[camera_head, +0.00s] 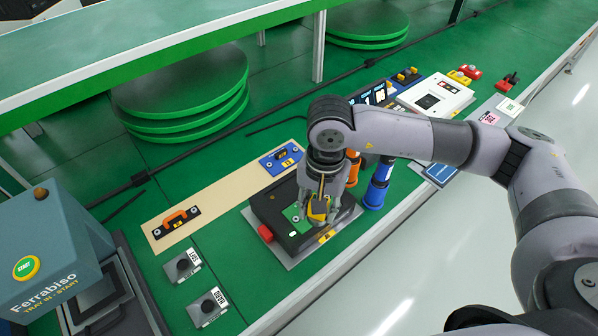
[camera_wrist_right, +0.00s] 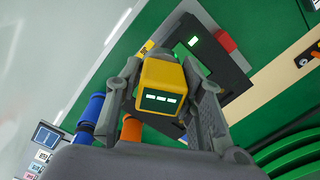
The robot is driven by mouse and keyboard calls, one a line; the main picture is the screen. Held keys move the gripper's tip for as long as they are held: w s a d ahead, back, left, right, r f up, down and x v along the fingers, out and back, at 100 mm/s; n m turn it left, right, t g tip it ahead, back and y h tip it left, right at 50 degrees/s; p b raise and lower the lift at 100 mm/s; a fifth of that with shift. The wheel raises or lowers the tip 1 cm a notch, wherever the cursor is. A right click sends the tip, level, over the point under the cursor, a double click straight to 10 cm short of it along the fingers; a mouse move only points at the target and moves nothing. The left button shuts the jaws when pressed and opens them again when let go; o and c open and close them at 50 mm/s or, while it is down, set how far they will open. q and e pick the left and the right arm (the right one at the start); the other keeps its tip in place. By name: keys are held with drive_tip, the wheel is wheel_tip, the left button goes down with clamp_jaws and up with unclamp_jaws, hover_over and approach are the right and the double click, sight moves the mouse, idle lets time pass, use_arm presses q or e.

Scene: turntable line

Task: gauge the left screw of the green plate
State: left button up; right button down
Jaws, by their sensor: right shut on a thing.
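The green plate (camera_head: 291,213) lies on a black fixture (camera_head: 266,207) at the middle of the bench, partly covered by my right gripper. My right gripper (camera_head: 319,207) points down over the plate's right side and is shut on a yellow gauge (camera_head: 318,214). In the right wrist view the gauge (camera_wrist_right: 162,84) sits between the fingers, its dark display showing short white dashes. The plate's screws are hidden or too small to tell, and I cannot tell whether the gauge touches one. My left gripper is in neither view.
A red button (camera_head: 265,233) is on the fixture's left side. Blue (camera_head: 376,192) and orange-topped cylinders stand close right of my gripper. A beige strip (camera_head: 228,195) carries a blue plate (camera_head: 275,164) and an orange-handled black plate (camera_head: 190,225). A start box (camera_head: 45,245) stands at left.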

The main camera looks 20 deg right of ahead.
use_arm(q)
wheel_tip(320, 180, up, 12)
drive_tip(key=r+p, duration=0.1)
drive_tip(key=p, duration=1)
use_arm(e)
drive_tip(key=w+a+m, duration=0.1)
drive_tip(key=m, duration=0.5)
drive_tip(key=w+a+m, duration=0.1)
drive_tip(key=w+m, duration=0.1)
drive_tip(key=m, duration=0.4)
drive_tip(key=w+a+m, duration=0.1)
drive_tip(key=m, duration=0.4)
drive_tip(key=shift+w+a+f+m, duration=0.15)
drive_tip(key=shift+w+f+m, duration=0.05)
drive_tip(key=shift+w+m, duration=0.2)
drive_tip(key=shift+f+b, duration=0.25)
drive_tip(key=shift+b, duration=0.05)
drive_tip(key=shift+f+b, duration=0.75)
drive_tip(key=shift+f, duration=0.7)
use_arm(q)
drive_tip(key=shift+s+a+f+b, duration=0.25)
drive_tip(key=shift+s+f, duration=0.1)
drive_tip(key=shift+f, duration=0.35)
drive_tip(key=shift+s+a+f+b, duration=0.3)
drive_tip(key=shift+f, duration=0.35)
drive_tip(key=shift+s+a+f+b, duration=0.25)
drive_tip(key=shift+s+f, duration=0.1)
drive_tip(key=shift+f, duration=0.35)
use_arm(e)
drive_tip(key=shift+f, duration=0.75)
